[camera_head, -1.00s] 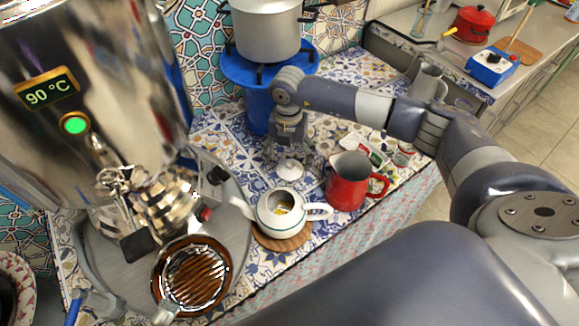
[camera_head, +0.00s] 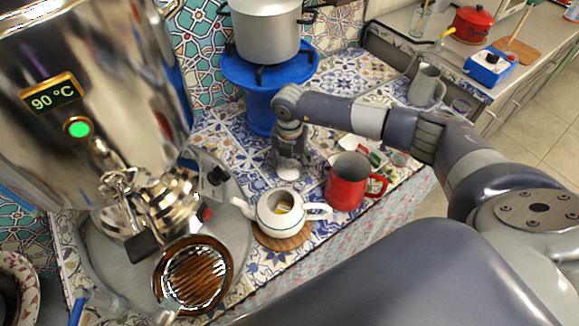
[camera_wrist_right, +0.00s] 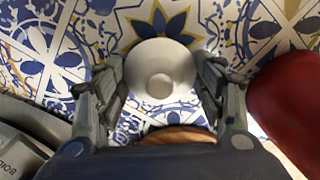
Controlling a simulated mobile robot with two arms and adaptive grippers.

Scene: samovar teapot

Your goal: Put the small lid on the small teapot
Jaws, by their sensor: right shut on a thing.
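The small white lid (camera_head: 288,174) is on the tiled counter behind the teapot, partly hidden by my right gripper (camera_head: 289,168). In the right wrist view the round lid (camera_wrist_right: 160,69) with its knob shows between the two fingers of my right gripper (camera_wrist_right: 161,90), which is shut on it. I cannot tell whether the lid still touches the counter. The small white teapot (camera_head: 279,223) stands uncovered on a round wooden coaster (camera_head: 286,243), its spout to the left and handle to the right. My left gripper is not seen.
A red mug (camera_head: 346,184) stands right of the teapot and also shows close by in the right wrist view (camera_wrist_right: 288,98). The large shiny samovar (camera_head: 95,120) stands on a grey tray (camera_head: 236,240) at left. A blue stove (camera_head: 262,112) with a pot (camera_head: 266,32) stands behind.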

